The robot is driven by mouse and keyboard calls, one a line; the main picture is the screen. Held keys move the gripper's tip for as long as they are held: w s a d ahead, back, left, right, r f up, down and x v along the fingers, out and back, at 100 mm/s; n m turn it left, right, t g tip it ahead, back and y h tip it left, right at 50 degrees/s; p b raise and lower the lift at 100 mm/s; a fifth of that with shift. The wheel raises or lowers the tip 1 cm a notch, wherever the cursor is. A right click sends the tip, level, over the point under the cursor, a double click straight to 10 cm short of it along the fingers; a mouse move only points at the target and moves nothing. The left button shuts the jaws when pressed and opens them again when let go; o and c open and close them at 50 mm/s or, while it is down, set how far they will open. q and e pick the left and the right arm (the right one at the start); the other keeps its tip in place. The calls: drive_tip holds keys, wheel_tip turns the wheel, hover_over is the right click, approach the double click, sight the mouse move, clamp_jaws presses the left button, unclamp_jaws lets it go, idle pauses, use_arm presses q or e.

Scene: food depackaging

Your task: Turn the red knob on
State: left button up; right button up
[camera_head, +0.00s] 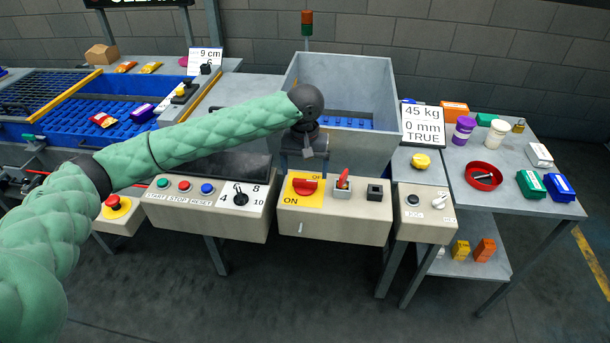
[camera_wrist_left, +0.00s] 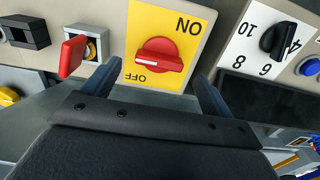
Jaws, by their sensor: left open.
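The red knob (camera_head: 305,187) sits on a yellow plate (camera_head: 289,200) on the middle control box, with ON at its lower left and OFF at its upper right. My left gripper (camera_head: 307,150) is just behind and above the box, apart from the knob. In the left wrist view its two fingers (camera_wrist_left: 158,76) are spread, one on each side of the yellow plate, with nothing between them. My right gripper is not seen.
A red switch (camera_head: 343,181) and a black socket (camera_head: 375,190) stand right of the knob. Left are START, STOP and RESET buttons and a black selector (camera_head: 240,195). A grey metal bin (camera_head: 345,80) stands behind. Space in front of the boxes is clear.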

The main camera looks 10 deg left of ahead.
sight(305, 180)
use_arm(q)
drive_tip(key=shift+f+p, duration=0.35)
drive_tip(key=shift+f, duration=1.55)
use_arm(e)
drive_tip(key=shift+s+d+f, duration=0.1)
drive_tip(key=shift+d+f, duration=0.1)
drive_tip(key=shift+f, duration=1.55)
use_arm(q)
drive_tip(key=shift+c, duration=0.3)
drive_tip(key=c, duration=0.9)
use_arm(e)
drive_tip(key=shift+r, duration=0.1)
